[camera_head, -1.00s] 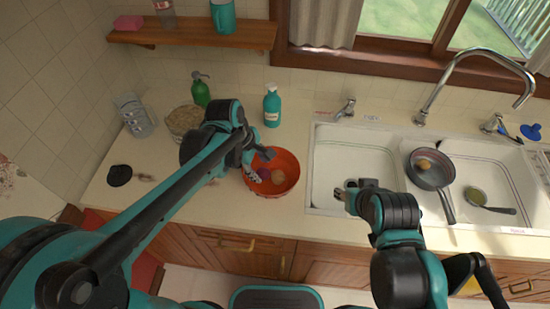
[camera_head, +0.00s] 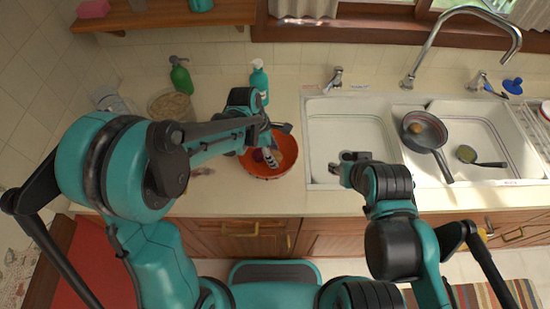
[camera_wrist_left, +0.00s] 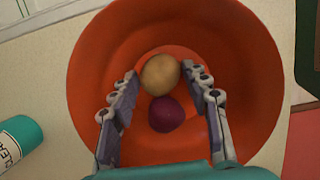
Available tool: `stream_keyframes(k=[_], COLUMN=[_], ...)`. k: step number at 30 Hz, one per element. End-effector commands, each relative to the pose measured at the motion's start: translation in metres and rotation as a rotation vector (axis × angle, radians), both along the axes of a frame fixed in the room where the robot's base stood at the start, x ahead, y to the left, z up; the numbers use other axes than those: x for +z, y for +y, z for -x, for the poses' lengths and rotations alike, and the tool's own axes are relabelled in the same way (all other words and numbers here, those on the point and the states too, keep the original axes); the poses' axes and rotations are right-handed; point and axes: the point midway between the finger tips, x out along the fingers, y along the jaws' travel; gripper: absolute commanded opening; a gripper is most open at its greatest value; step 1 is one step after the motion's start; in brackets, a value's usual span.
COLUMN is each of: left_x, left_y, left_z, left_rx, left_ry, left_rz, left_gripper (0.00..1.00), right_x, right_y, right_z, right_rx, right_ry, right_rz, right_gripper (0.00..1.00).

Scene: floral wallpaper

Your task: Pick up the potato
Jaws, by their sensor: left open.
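The potato (camera_wrist_left: 160,74), tan and rounded, lies in an orange-red bowl (camera_wrist_left: 95,60) beside a dark purple round item (camera_wrist_left: 166,114). My left gripper (camera_wrist_left: 157,80) is open over the bowl in the left wrist view, with one finger on each side of the potato; whether they touch it is unclear. In the head view the left gripper (camera_head: 271,155) reaches into the bowl (camera_head: 290,160) and hides most of its contents. My right gripper (camera_head: 346,162) hangs near the left sink basin; its finger opening is too small to tell.
A teal bottle (camera_head: 259,80) and a green bottle (camera_head: 181,76) stand behind the bowl. The double sink (camera_head: 340,110) is at right, with a faucet (camera_head: 425,50) and a pan (camera_head: 425,140) holding a brown round item. A shelf (camera_head: 165,17) is above.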

Motion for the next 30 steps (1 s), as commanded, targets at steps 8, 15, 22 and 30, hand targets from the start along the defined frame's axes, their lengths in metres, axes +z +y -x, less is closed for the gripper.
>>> stream_keyframes(k=[8, 15, 22, 30], left_x=[-0.002, -0.002, 0.004, 0.056], left_y=[-0.001, -0.001, -0.001, -0.001], left_z=[0.0, 0.0, 0.0, 0.0], left_rx=[0.0, -0.001, -0.001, -0.001], left_ry=[0.0, 0.0, 0.0, 0.0], left_rz=[0.0, 0.0, 0.0, 0.0], left_gripper=[0.34, 0.12, 0.12, 0.12], right_x=[0.0, 0.0, 0.002, 0.02], right_y=[0.0, 0.0, 0.0, 0.0], right_z=[0.0, 0.0, 0.0, 0.0], right_rx=[0.0, 0.0, 0.0, 0.0], right_ry=[0.0, 0.0, 0.0, 0.0], right_rz=[0.0, 0.0, 0.0, 0.0], right_gripper=[0.4, 0.4, 0.4, 0.4])
